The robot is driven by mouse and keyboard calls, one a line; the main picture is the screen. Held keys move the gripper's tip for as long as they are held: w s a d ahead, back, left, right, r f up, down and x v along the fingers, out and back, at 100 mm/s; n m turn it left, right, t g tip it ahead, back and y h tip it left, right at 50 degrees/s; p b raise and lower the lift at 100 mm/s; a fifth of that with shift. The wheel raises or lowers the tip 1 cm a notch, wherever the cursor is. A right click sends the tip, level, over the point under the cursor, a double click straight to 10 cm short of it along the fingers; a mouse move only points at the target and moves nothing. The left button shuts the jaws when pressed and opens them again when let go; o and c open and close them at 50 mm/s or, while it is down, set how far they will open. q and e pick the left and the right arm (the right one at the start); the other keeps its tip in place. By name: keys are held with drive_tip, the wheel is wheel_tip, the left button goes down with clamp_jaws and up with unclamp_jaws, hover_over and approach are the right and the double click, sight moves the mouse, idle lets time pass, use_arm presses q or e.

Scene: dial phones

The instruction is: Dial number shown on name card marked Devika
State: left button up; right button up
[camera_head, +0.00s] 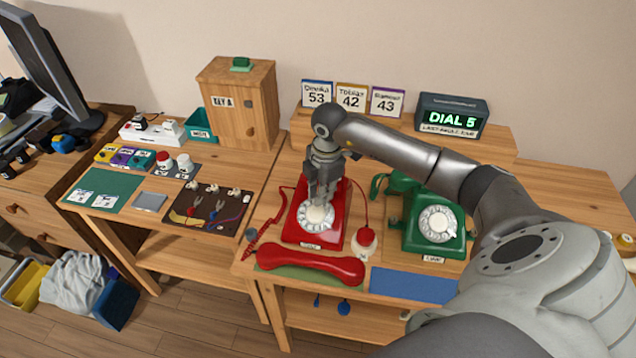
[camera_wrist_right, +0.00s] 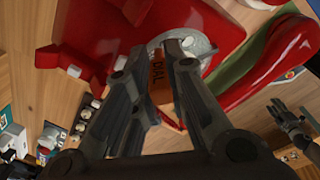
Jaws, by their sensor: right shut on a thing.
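The Devika card (camera_head: 317,94) at the back of the phone table reads 53. The red rotary phone (camera_head: 332,232) stands below the cards, with its handset (camera_head: 310,267) off and lying in front. My right gripper (camera_head: 320,198) points down at its pale dial (camera_head: 317,218); the wrist view shows the fingertips (camera_wrist_right: 178,48) closed at the dial (camera_wrist_right: 205,48), hiding part of it. An orange tag (camera_wrist_right: 158,82) with lettering shows between the fingers. A display (camera_head: 452,119) reads DIAL 5. My left gripper (camera_wrist_right: 292,122) appears small in the wrist view, finger gap unclear.
The green phone (camera_head: 436,223) stands right of the red one, beside my right arm. Tobias and Ramon cards (camera_head: 351,98) read 42 and 43. A blue mat (camera_head: 412,286) lies bare in front. A side table (camera_head: 150,205) holds switches and a wired board (camera_head: 208,212).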

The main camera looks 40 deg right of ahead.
drive_tip(key=shift+s+d, duration=0.1)
drive_tip(key=shift+s, duration=0.1)
drive_tip(key=shift+s+d+f, duration=0.1)
drive_tip(key=shift+s+f, duration=0.05)
drive_tip(key=shift+s, duration=0.4)
drive_tip(key=shift+s+f, duration=0.1)
drive_tip(key=shift+s+f, duration=0.1)
drive_tip(key=shift+s, duration=0.4)
idle(0.3)
drive_tip(key=shift+s+a+f, duration=0.25)
drive_tip(key=shift+s+a, duration=0.1)
drive_tip(key=shift+s, duration=0.15)
